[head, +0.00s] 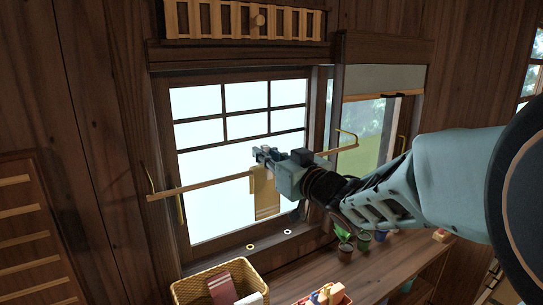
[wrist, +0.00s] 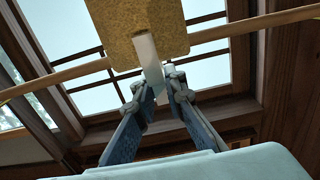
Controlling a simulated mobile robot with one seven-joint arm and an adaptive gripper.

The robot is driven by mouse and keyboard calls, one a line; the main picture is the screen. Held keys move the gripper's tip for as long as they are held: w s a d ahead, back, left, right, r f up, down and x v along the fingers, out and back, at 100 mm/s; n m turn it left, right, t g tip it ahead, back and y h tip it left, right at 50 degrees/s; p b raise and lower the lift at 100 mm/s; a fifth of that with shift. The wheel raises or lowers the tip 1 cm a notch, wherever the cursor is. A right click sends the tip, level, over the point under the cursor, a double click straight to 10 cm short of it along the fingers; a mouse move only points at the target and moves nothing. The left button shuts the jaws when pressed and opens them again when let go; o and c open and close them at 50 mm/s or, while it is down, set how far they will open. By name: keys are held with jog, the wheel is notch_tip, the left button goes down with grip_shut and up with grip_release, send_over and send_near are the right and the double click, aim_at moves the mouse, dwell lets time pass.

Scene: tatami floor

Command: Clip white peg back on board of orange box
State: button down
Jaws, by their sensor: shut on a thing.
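My gripper (head: 264,155) is at the wooden rod in front of the window, at the top of a hanging yellow-tan cloth (head: 266,195). In the wrist view my gripper (wrist: 161,90) is shut on a slim white peg (wrist: 149,52). The peg overlaps the rod and cloth in that view; I cannot tell whether it still clips them. A small orange box (head: 440,234) sits at the right of the shelf; its board is too small to make out. A red tray (head: 343,299) with several small things in it is at the bottom.
The rod (head: 205,186) spans the window between hooked brackets. A wicker basket (head: 190,288) with a red-striped cloth (head: 222,289) stands at lower left. Small pots (head: 345,246) line the back of the wooden shelf (head: 395,258). Two small rings (head: 287,232) lie on the sill.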

aim_at(265, 146)
notch_tip(265, 146, up, 8)
jog(key=p, duration=0.5)
jog(key=shift+p, duration=0.4)
jog(key=shift+r, duration=2.7)
